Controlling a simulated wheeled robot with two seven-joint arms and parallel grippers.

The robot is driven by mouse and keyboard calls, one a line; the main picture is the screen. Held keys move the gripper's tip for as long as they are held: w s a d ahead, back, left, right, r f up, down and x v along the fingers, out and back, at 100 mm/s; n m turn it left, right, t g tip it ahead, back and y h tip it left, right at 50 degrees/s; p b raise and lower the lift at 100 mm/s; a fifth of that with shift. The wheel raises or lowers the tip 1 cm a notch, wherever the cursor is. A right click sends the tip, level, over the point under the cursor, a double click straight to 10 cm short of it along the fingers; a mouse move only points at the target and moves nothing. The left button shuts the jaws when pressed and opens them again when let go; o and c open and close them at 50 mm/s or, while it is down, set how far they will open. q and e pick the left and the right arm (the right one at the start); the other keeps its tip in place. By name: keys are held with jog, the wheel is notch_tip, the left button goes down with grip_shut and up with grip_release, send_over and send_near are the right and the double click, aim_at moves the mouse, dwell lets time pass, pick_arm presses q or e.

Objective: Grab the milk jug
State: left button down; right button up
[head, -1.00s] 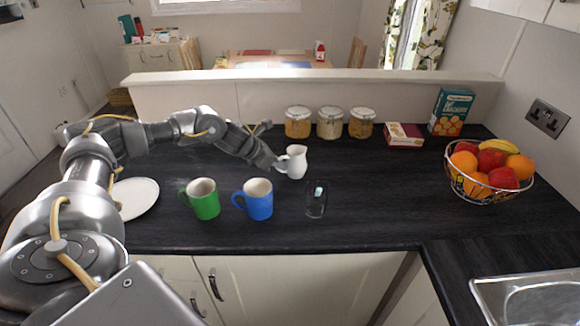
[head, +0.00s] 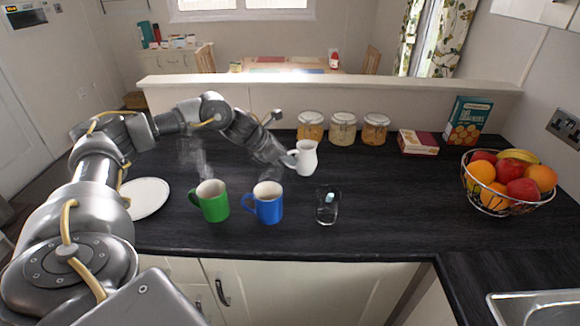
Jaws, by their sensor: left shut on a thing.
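The white milk jug (head: 307,158) is on the dark worktop, behind the blue mug and the glass. Its handle is on its left side. My left gripper (head: 289,160) reaches in from the left and is shut on the jug's handle. The jug looks upright; I cannot tell whether its base touches the worktop. My right gripper is not in view.
A green mug (head: 214,204), a blue mug (head: 268,205) and a glass (head: 327,208) stand in front of the jug. Jars (head: 343,129) stand behind. A fruit basket (head: 507,207) is at right, a white plate (head: 146,197) at left. The worktop right of the glass is clear.

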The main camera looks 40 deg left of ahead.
pick_arm(q)
jog(key=s+f+b+v, duration=0.2)
jog(key=b+v, duration=0.1)
jog(key=v, duration=1.2)
jog(key=shift+s+a+r+b, duration=0.15)
jog(key=shift+s+a+b, duration=0.1)
jog(key=shift+a+b, duration=0.1)
jog(key=shift+s, duration=0.1)
dwell(1.7)
